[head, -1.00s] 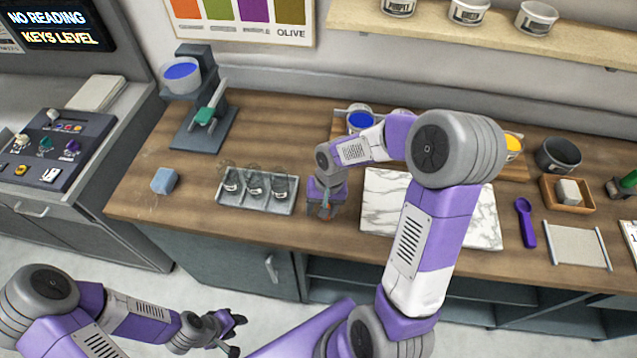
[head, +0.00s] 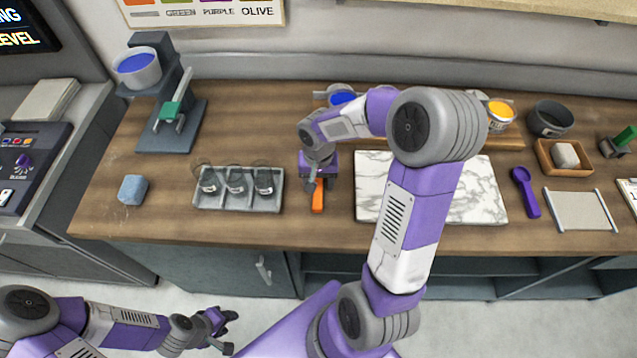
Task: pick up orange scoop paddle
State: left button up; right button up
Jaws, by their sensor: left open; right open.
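The orange scoop paddle (head: 318,199) lies on the wooden counter between the glass tray and the marble slab. Its near part shows as an orange strip; its far part is hidden under my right gripper. My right gripper (head: 318,184) is open and points down over the paddle's far part. I cannot tell whether its fingers touch the paddle. My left gripper (head: 226,331) is open and empty, low in front of the counter, well away from the paddle.
A grey tray (head: 238,204) with three glass vessels stands left of the paddle. A marble slab (head: 470,208) lies to the right, partly behind my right arm. A blue block (head: 132,190) and a purple scoop (head: 525,192) lie farther out. Bare counter surrounds the paddle.

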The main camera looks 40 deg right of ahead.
grip_shut()
dwell(0.3)
jog(key=shift+r, duration=0.1)
notch_tip(320, 180, up, 10)
jog(key=p, duration=0.2)
dwell(0.3)
jog(key=c, duration=0.8)
grip_release()
grip_shut()
